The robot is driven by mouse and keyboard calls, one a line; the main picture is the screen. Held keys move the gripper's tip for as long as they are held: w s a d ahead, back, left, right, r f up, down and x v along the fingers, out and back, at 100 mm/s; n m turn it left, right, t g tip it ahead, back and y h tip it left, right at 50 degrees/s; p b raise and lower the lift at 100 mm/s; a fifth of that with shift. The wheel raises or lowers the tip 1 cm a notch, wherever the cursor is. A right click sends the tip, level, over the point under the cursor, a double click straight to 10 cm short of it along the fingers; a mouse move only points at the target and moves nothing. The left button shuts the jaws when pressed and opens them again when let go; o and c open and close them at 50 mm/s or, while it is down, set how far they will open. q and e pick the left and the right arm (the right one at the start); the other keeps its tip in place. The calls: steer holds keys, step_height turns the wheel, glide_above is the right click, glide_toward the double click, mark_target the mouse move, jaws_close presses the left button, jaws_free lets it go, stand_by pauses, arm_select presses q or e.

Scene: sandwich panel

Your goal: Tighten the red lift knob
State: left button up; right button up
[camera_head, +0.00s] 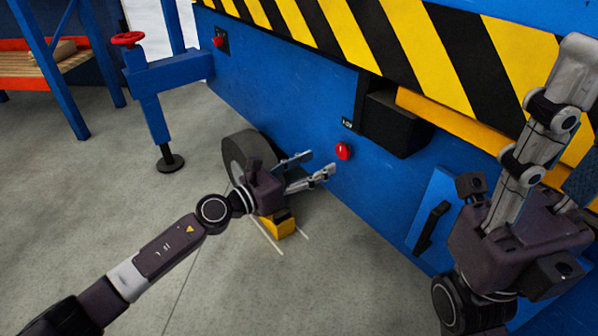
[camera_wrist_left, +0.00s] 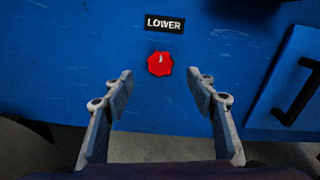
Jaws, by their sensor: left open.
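A small red knob (camera_head: 344,151) sits on the blue machine panel, below a black label. In the left wrist view the red knob (camera_wrist_left: 160,64) is ahead, nearly centred, and the label (camera_wrist_left: 164,24) reads LOWER. My left gripper (camera_head: 320,164) is open and empty, just left of and below the knob. In the left wrist view its fingertips (camera_wrist_left: 160,77) lie on either side of the knob in the picture, with gaps and no visible contact. My right gripper (camera_head: 562,125) is close to the camera at the right; its second finger is partly cut off.
A black box (camera_head: 396,123) juts from the panel right of the knob. A dark handle (camera_head: 432,227) is on a blue plate lower right. Another red button (camera_head: 218,41) and a red handwheel (camera_head: 127,39) stand farther left. A wheel (camera_head: 246,156) is behind my left gripper.

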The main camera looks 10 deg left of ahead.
arm_select(q)
steer(key=shift+v, duration=2.6)
